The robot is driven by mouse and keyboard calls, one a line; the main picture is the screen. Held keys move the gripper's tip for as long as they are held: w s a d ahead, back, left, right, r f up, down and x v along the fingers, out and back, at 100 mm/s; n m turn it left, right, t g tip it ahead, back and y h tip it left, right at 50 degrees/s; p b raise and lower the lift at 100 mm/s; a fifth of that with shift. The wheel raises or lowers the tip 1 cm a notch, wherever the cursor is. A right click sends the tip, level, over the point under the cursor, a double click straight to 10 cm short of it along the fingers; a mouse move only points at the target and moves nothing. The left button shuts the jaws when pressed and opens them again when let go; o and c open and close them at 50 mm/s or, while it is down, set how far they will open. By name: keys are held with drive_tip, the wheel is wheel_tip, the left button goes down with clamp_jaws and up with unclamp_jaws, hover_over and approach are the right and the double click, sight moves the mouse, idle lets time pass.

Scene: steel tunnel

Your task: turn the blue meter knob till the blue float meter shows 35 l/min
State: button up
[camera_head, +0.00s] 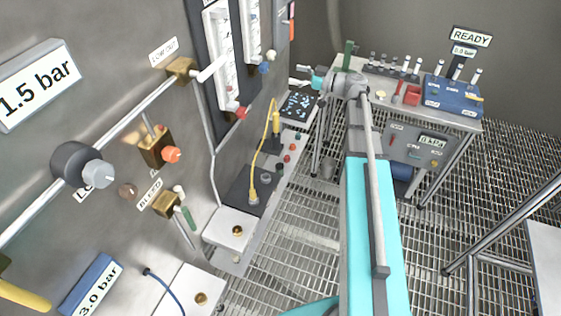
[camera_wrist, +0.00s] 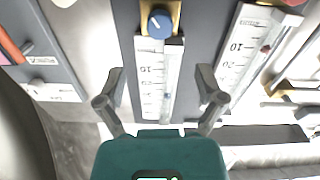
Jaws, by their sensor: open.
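The blue meter knob (camera_wrist: 160,24) sits on a brass block at the top middle of the wrist view. The blue float meter (camera_wrist: 151,85), a clear tube with a printed scale, runs down from it; I cannot make out its float reading. In the head view the blue knob (camera_head: 264,69) is small on the left wall, under its meter (camera_head: 251,32). My gripper (camera_wrist: 160,82) is open, its fingers either side of the meter tube, with the knob beyond the fingertips and not held. In the head view my gripper (camera_head: 303,76) is right of the knob, apart from it.
A second float meter (camera_head: 221,50) with a red knob (camera_head: 236,110) stands beside it; its scale shows at right in the wrist view (camera_wrist: 240,50). Pipes and brass valves (camera_head: 181,68) project from the wall. A bench (camera_head: 420,95) with instruments stands at the back right.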

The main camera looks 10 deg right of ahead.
drive_tip(key=s+a+f+m+g+h, duration=0.4)
drive_tip(key=s+a+f+g+h, duration=0.1)
drive_tip(key=s+f, duration=0.4)
drive_tip(key=s+a+f+m+g+h, duration=0.5)
drive_tip(key=s+f, duration=0.3)
drive_tip(key=s, duration=0.2)
drive_tip(key=shift+f+h, duration=0.4)
drive_tip(key=shift+h, duration=0.3)
idle(0.3)
drive_tip(key=shift+a, duration=0.1)
drive_tip(key=shift+w, duration=0.1)
